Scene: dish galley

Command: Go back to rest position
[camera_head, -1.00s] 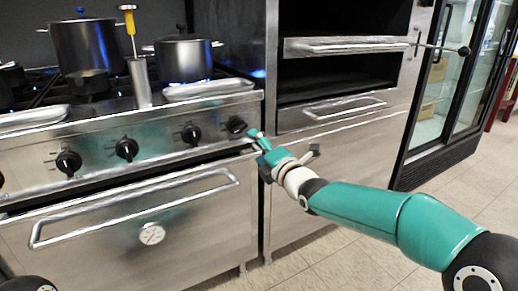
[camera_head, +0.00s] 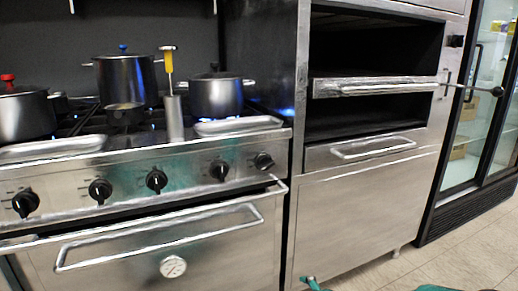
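My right gripper (camera_head: 313,284) shows only as a small teal part at the bottom edge, low in front of the steel cabinet. Most of it is cut off by the frame, so its opening cannot be judged. A piece of my teal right arm also shows at the bottom edge, further right. My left gripper is not in view.
A steel stove (camera_head: 130,180) with black knobs stands at left, its oven door shut. Several pots, including a blue-knobbed pot (camera_head: 125,80), and a yellow-handled tool (camera_head: 169,68) in a steel cylinder are on top. A broiler cabinet (camera_head: 365,205) and glass-door fridge (camera_head: 470,130) stand right. Floor shows lower right.

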